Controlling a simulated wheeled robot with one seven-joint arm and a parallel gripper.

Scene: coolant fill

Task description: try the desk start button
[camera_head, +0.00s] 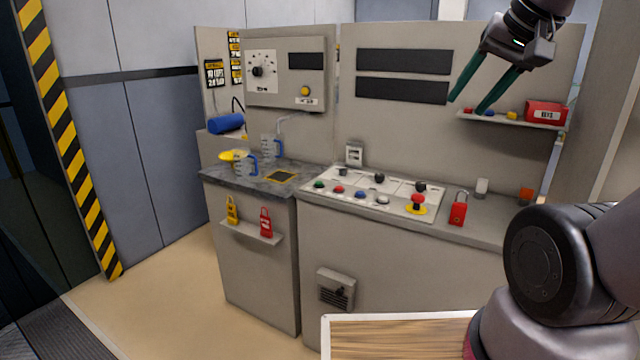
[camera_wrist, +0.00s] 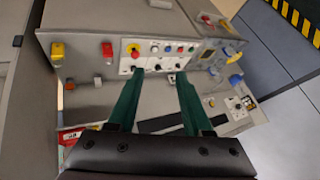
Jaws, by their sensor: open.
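The desk control panel (camera_head: 400,207) is a white sloped plate on the grey desk. Its front row holds a green button (camera_head: 319,184), a red button (camera_head: 339,189), a blue button (camera_head: 360,195), a white button (camera_head: 383,200) and a red mushroom button on a yellow ring (camera_head: 417,204). No label shows which is the start button. Black knobs (camera_head: 379,177) sit behind the row. My gripper (camera_head: 467,105) is open and empty, high above the desk's right part, apart from the panel. In the wrist view its green fingers (camera_wrist: 159,74) point toward the panel, with the green button (camera_wrist: 192,49) beyond.
A shelf (camera_head: 540,122) with a red box (camera_head: 545,112) is close to my gripper. A red padlock (camera_head: 458,208) stands right of the panel. Clear jugs (camera_head: 245,164) and a yellow funnel (camera_head: 233,155) stand on the left counter. A wooden tabletop (camera_head: 400,335) is in front.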

